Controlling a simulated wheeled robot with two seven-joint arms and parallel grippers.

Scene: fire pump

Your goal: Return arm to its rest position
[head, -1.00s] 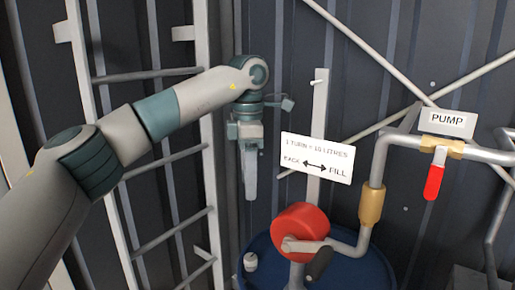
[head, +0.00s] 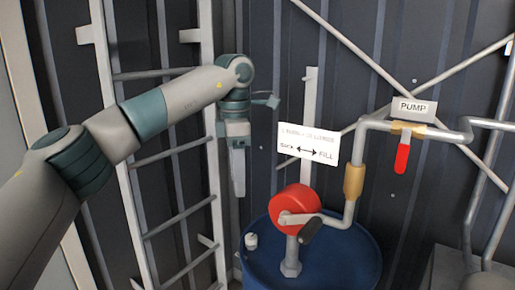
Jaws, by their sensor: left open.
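My left arm comes in from the left and bends down at the wrist. My left gripper (head: 239,176) hangs pointing downward in front of the ladder's right rail and the dark wall. It is open and holds nothing that I can see, though its fingers show nearly edge-on. It is apart from the red pump (head: 294,203) with its crank handle (head: 311,230), which stands to its lower right on the blue drum (head: 345,262). My right gripper is not in view.
A pale ladder (head: 168,154) stands behind my left arm. A sign (head: 308,144) hangs above the pump. A grey pipe with a red valve lever (head: 402,158) and a PUMP label (head: 413,107) runs to the right. A small cap (head: 251,241) sits on the drum.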

